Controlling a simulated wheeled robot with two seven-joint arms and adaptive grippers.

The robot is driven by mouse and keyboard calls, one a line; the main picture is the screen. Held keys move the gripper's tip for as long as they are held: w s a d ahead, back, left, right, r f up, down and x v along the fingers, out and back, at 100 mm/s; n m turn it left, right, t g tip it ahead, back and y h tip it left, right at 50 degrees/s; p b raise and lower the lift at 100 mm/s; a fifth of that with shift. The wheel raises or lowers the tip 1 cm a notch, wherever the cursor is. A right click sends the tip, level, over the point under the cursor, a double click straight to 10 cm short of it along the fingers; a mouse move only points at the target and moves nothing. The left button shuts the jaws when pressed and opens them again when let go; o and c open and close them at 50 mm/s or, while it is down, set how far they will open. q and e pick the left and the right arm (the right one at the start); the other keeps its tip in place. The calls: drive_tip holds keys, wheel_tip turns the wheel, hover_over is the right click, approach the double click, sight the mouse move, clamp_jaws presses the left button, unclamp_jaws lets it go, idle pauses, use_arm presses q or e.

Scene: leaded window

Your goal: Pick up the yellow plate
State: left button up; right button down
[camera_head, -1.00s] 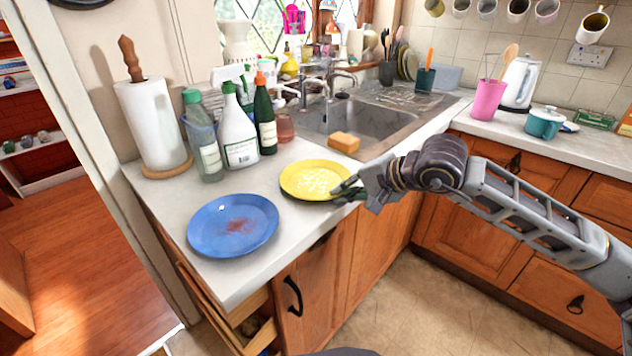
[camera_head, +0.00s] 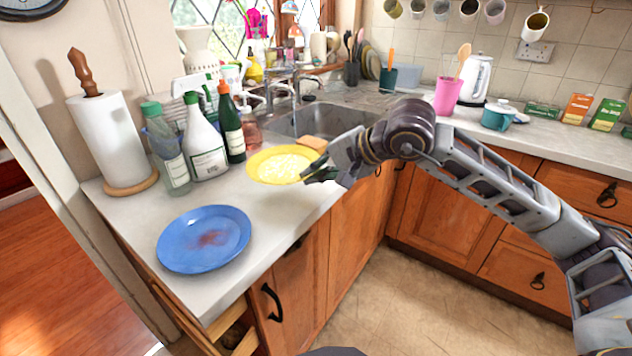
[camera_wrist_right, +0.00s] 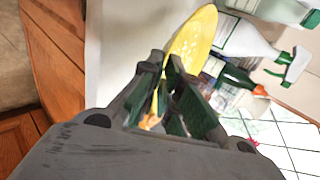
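The yellow plate (camera_head: 281,164) has a pale, crumb-like patch in its middle. It appears raised a little above the counter, with its far edge overlapping the sponge in the head view. My right gripper (camera_head: 318,171) is at its right edge, with the fingers closed around the rim. In the right wrist view the yellow plate (camera_wrist_right: 192,45) runs between the two dark-green-padded fingers of my right gripper (camera_wrist_right: 168,78). The fingers hide part of the rim. My left gripper is in neither view.
A blue plate (camera_head: 205,239) with a reddish smear lies on the counter (camera_head: 262,222) in front. Bottles (camera_head: 205,142) and a paper towel roll (camera_head: 112,140) stand to the left. A sponge (camera_head: 312,143) and the sink (camera_head: 322,118) are behind.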

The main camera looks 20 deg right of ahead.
drive_tip(key=shift+r+p, duration=0.3)
drive_tip(key=shift+r, duration=1.7)
drive_tip(key=shift+w, duration=0.1)
